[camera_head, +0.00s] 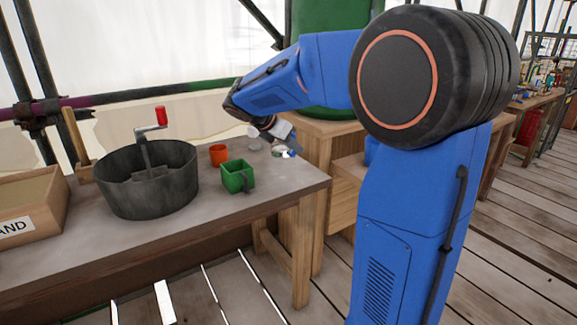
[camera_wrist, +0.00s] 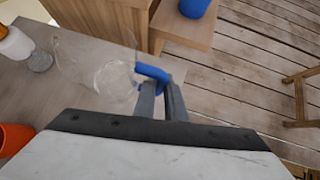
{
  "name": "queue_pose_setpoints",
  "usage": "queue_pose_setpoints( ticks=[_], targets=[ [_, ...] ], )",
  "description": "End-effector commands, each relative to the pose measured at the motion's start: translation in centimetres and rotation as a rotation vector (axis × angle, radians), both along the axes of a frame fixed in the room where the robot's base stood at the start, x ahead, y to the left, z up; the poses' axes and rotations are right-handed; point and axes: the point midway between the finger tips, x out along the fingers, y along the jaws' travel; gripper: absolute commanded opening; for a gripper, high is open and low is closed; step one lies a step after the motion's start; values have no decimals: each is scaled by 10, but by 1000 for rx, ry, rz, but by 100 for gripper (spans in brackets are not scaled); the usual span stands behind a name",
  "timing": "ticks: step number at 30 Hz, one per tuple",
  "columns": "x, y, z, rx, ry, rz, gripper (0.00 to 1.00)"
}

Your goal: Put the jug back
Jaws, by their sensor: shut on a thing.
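A clear, see-through jug (camera_wrist: 108,75) with a blue handle (camera_wrist: 150,71) is at my gripper (camera_wrist: 166,90) in the wrist view. The gripper's two fingers are shut on the blue handle, and the clear body sits to the left of them. In the head view my gripper (camera_head: 288,142) is over the right back part of the workbench (camera_head: 263,194). There the jug is small and partly hidden, and I cannot tell whether it touches the bench top.
A dark tub (camera_head: 150,185) with a red-handled crank and a sand box (camera_head: 30,205) stand farther left. A wooden bench (camera_wrist: 180,25) with a blue object (camera_wrist: 195,7) is beyond.

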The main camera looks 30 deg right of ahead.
Motion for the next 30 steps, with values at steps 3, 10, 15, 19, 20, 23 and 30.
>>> queue_pose_setpoints(
  ticks=[3, 10, 15, 19, 20, 23, 30],
  targets=[
    [0, 0, -17, 0, 2, 1, 0],
    [0, 0, -31, 0, 0, 0, 0],
    [0, 0, -49, -1, 3, 0, 0],
    [0, 0, -63, 1, 1, 1, 0],
    [0, 0, -65, 1, 1, 1, 0],
    [0, 0, -65, 0, 0, 0, 0],
    [0, 0, -67, 0, 0, 0, 0]
  ],
)
